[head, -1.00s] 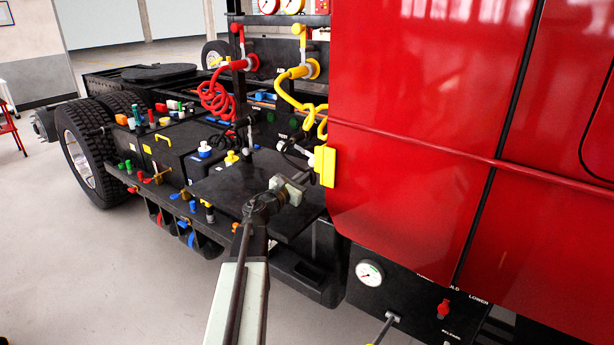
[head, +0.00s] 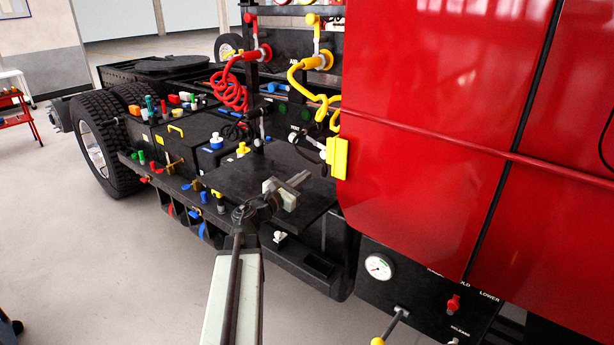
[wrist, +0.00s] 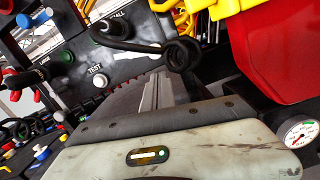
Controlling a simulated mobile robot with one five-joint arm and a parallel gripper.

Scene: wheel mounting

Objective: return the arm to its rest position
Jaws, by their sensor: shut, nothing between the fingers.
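My gripper (head: 300,179) is shut and empty at the end of my outstretched arm. It is in front of the black side deck of the truck chassis (head: 240,180), left of the red cab (head: 430,120). In the wrist view my shut fingers (wrist: 158,92) point toward a dark panel (wrist: 115,65) marked TEST. A black cable with a ring-shaped end (wrist: 181,54) shows just beyond the fingertips; whether it touches them I cannot tell.
Red (head: 232,92) and yellow (head: 305,85) coiled hoses hang behind. A gauge panel (head: 378,267) is below the cab. A red trolley (head: 18,112) stands far left.

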